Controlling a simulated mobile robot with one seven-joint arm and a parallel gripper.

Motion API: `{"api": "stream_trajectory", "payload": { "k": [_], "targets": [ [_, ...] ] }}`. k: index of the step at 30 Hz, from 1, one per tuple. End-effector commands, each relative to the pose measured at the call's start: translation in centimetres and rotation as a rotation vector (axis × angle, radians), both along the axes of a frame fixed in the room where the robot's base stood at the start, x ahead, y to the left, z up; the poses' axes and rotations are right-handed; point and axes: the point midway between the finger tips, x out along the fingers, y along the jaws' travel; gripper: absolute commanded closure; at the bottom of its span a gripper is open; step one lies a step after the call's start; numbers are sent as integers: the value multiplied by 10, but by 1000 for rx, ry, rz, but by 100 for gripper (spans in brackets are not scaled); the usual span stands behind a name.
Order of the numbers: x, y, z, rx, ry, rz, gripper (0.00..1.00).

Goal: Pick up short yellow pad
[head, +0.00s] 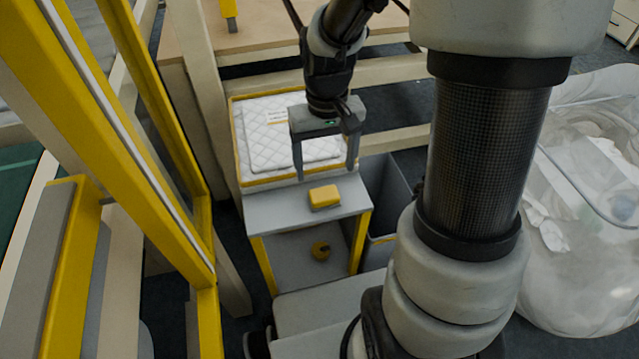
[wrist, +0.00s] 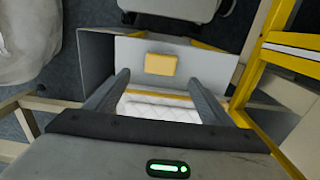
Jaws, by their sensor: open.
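The short yellow pad (head: 324,196) lies on the grey top of a small stand (head: 270,211). In the wrist view the yellow pad (wrist: 160,64) lies ahead of my fingertips, roughly centred between them. My gripper (head: 326,175) is open and empty, above and a little behind the pad in the head view. In the wrist view the two fingers of my gripper (wrist: 158,78) are spread wide on either side, with nothing between them. The pad appears apart from both fingers.
A yellow-edged tray (head: 239,150) with white quilted wadding (head: 280,143) stands behind the pad. A grey bin (head: 383,190) is right of the stand. A yellow frame (head: 150,130) rises at left; a clear bag (head: 585,200) stands at right.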

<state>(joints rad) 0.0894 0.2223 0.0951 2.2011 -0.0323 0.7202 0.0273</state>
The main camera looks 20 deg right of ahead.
Motion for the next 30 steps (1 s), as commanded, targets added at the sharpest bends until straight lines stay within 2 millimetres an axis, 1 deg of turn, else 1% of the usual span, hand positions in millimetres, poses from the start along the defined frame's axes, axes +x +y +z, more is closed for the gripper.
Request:
{"api": "stream_trajectory", "payload": {
  "k": [1, 3, 6, 11, 13, 21, 24, 29, 30],
  "targets": [
    [-1, 0, -14, 0, 3, 0, 25],
    [-1, 0, -24, 1, 2, -1, 25],
    [0, 0, -33, 1, 1, -1, 25],
    [-1, 0, -39, 1, 0, -1, 25],
    [-1, 0, -46, 1, 1, -1, 25],
    [-2, 1, -85, 0, 2, 1, 25],
    [-2, 1, -89, 0, 0, 0, 25],
    [-2, 1, -88, 0, -1, 0, 25],
    [-2, 1, -88, 0, -1, 0, 30]
  ]
}}
